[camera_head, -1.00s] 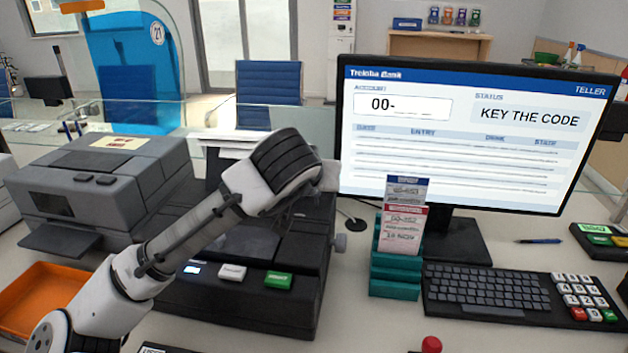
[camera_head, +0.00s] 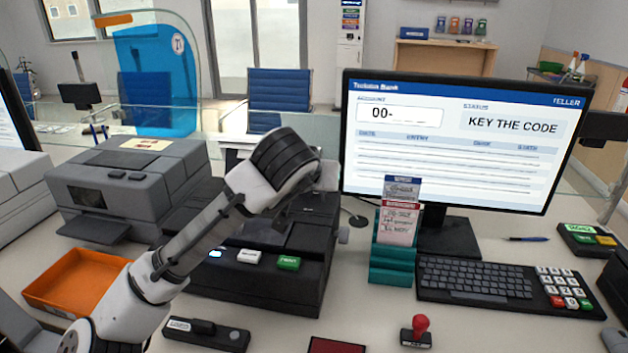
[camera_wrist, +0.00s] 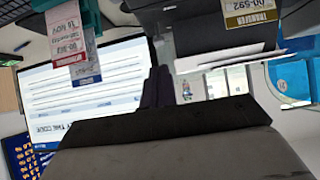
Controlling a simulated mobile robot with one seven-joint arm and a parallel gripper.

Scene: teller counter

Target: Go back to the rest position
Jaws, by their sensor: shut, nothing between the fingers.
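My gripper (camera_wrist: 156,86) shows in the wrist view as two dark fingers close together, shut with nothing between them. In the head view my white and grey arm rises from the lower left and bends at a dark-banded joint in front of the black slip printer (camera_head: 262,277). The fingers are mostly hidden there behind the wrist. The gripper is in the air above the printer, left of the monitor (camera_head: 450,190), which reads "KEY THE CODE". The wrist view also shows the monitor (camera_wrist: 88,85), tilted.
A teal holder (camera_head: 392,262) with slips stands right of the printer. Right of it lies a keyboard (camera_head: 490,284). An orange tray (camera_head: 75,284), a grey printer (camera_head: 125,195) and a red-handled stamp (camera_head: 417,328) are on the counter. A glass screen stands behind.

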